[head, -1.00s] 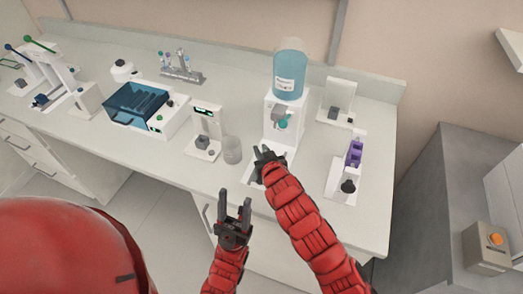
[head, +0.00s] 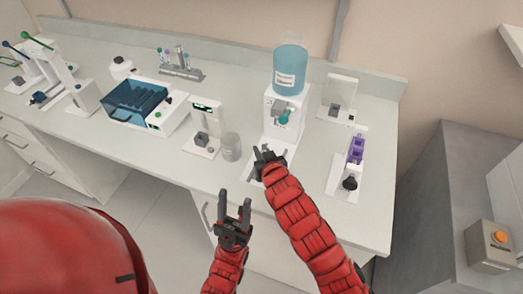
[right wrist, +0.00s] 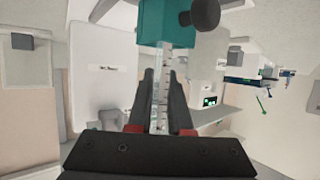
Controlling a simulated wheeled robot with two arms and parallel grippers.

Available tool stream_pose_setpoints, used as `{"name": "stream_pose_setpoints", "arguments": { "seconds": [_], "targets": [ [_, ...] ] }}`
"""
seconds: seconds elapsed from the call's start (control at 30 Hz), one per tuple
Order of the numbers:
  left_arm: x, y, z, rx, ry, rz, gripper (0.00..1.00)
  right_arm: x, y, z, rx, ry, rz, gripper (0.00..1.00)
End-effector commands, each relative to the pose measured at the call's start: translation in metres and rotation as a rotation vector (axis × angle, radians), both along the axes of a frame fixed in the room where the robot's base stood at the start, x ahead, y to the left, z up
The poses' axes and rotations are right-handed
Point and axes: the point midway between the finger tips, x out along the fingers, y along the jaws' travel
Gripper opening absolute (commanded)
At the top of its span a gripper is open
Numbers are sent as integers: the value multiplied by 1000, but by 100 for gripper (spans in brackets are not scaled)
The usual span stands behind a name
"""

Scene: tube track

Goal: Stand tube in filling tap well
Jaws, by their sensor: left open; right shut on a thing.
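The filling tap is a white dispenser (head: 271,120) under a blue bottle (head: 290,70), with a teal tap part (head: 283,118) on its front. My right gripper (head: 268,151) is low in front of it. In the right wrist view it is shut on a clear, graduated tube (right wrist: 160,100). The tube's far end lies by a teal block (right wrist: 165,24) with a dark round knob (right wrist: 205,13); I cannot tell whether they touch. The well is not clearly visible; my right gripper and arm cover part of the dispenser's base. My left gripper (head: 234,209) is open and empty before the bench's front edge.
A grey cup (head: 231,147) and a small white device (head: 205,130) stand left of the dispenser. A purple-topped device (head: 350,170) stands to its right, and another white stand (head: 338,98) behind. A blue-lidded box (head: 140,98) is farther left.

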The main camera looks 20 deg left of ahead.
Motion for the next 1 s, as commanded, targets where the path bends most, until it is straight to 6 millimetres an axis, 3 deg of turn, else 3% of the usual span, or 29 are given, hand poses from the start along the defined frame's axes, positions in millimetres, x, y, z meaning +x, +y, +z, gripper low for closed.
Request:
{"name": "stream_pose_setpoints", "arguments": {
  "seconds": [0.3, 0.33, 0.53, 1.0],
  "targets": [
    [0, 0, -2, 0, 0, 0, 50, 0, 0, -2, 0, 0, 0, 0],
    [0, 0, -2, 0, 0, 0, 50, 0, 0, -2, 0, 0, 0, 20],
    [0, 0, -2, 0, 0, 0, 50, 0, 0, -2, 0, 0, 0, 53],
    [0, 0, -2, 0, 0, 0, 50, 0, 0, -2, 0, 0, 0, 53]
  ]
}}
